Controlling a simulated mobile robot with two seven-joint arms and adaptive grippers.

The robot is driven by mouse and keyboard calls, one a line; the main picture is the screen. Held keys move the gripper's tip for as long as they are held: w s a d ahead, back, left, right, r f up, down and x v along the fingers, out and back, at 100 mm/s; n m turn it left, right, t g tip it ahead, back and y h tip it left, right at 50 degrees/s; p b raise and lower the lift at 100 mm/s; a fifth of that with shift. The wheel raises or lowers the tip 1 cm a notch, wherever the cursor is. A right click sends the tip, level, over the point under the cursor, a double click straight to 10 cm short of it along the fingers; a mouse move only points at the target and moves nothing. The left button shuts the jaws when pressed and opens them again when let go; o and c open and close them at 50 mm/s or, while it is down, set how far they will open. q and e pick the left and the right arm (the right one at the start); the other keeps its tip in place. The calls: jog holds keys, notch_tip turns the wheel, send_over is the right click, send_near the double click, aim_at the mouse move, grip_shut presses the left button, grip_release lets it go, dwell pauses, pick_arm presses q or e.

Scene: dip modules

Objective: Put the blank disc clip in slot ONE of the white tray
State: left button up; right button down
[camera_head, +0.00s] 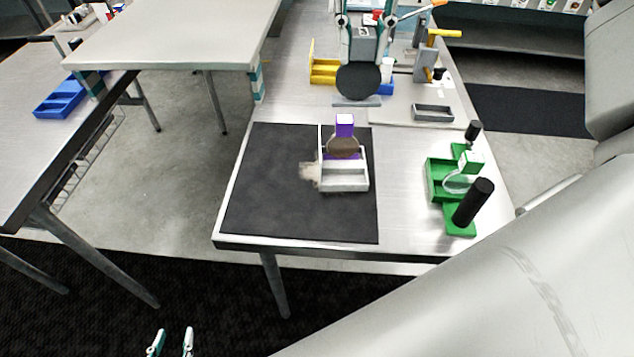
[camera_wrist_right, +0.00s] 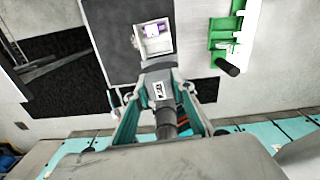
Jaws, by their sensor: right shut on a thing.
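The white tray (camera_head: 345,187) stands on the black mat; it also shows in the right wrist view (camera_wrist_right: 166,46). A purple clip (camera_head: 345,121) with a brown disc (camera_head: 343,147) stands in its rear part. The front compartment looks empty; slot markings are unreadable. My right gripper (camera_head: 362,58) is shut on the blank disc clip, whose dark disc (camera_head: 358,82) hangs below the fingers in the head view. The held clip also shows in the right wrist view (camera_wrist_right: 158,72), apart from the tray. My left gripper (camera_head: 172,343) is open and empty at the bottom edge.
A green holder (camera_head: 436,185) with a black cylinder (camera_head: 473,203) stands right of the tray. The black mat (camera_head: 270,190) is mostly clear left of the tray, except a pale blurred patch (camera_head: 309,172). A grey tray (camera_head: 433,112) and yellow fixtures (camera_head: 323,70) lie further back.

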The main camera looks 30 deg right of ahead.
aim_at(352, 99)
jog(key=shift+w+a, duration=0.1)
jog(key=shift+a, duration=0.15)
jog(key=shift+a+f, duration=0.1)
jog(key=shift+f, duration=0.2)
notch_tip(352, 99, down, 19)
jog(key=shift+f, duration=0.2)
jog(key=shift+f+b, duration=0.1)
jog(key=shift+b, duration=0.25)
jog(key=c, duration=1.7)
grip_release()
notch_tip(352, 99, up, 12)
jog(key=shift+r, duration=0.15)
